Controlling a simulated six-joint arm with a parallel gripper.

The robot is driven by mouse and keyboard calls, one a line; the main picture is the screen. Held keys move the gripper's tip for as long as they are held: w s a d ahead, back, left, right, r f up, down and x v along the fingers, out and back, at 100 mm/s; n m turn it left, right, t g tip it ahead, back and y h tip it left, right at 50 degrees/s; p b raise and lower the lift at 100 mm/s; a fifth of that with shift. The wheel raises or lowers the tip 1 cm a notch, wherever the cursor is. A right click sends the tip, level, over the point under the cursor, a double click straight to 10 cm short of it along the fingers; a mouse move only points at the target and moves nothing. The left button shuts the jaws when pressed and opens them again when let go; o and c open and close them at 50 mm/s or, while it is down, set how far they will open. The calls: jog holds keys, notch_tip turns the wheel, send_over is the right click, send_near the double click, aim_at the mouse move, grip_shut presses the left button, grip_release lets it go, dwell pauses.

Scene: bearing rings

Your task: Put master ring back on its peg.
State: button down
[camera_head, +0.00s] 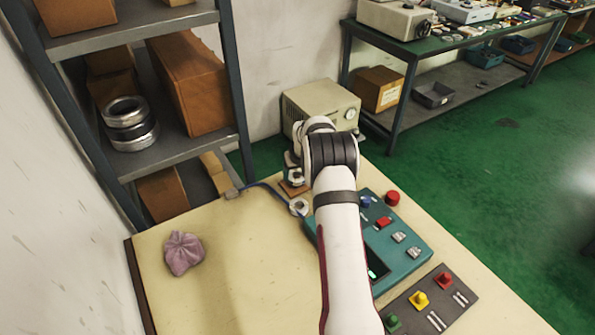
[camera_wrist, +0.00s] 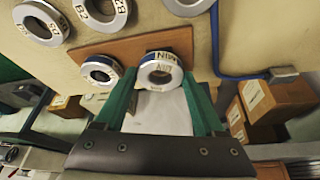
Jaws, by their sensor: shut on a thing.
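My gripper (camera_wrist: 161,82) has two green fingers in the wrist view, shut on a silver master ring (camera_wrist: 161,74) with dark lettering that seems to read MIN. The ring sits between the fingertips, over or against one end of a brown wooden board (camera_wrist: 130,47). A dark shadow lies behind it. I cannot tell whether it is around a peg; no peg is clearly seen. A second lettered ring (camera_wrist: 102,71) is at the board's other end. In the head view my wrist hides most of the gripper; a bit of the board (camera_head: 291,188) shows beside it.
Several more rings, some marked B2 (camera_wrist: 103,12), lie past the board in the wrist view. A blue cable (camera_wrist: 217,45) runs close by. In the head view, a teal control box (camera_head: 408,258) stands right of my arm. A pink cloth bag (camera_head: 183,253) lies left; the table between is clear.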

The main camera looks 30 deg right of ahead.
jog(key=shift+f, duration=0.3)
dwell(0.4)
jog(key=shift+f, duration=0.35)
dwell(0.4)
grip_release()
jog(key=shift+r, duration=3.75)
